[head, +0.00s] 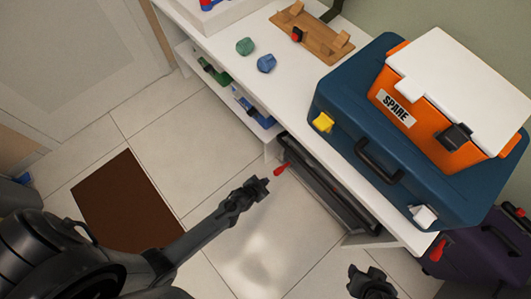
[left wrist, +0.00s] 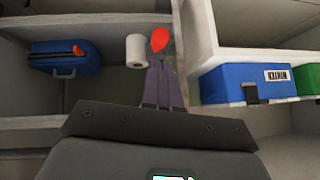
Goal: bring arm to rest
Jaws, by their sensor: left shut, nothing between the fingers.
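My left gripper (head: 262,184) reaches in from the lower left of the head view, over the tiled floor in front of the shelf unit. Its fingers (left wrist: 162,66) are together in the left wrist view, with nothing between them. A red tip (head: 281,169) shows just beyond the fingers; a red piece also shows past the fingertips in the left wrist view (left wrist: 159,40). I cannot tell what it belongs to. My right gripper (head: 370,284) shows only in part at the bottom edge of the head view, and its fingers are unclear.
A white shelf unit (head: 222,38) runs diagonally across, bearing a blue case (head: 335,92) and an orange box marked SPARE (head: 390,100). A dark tray (head: 325,184) juts out below. A brown mat (head: 126,205) lies on the floor.

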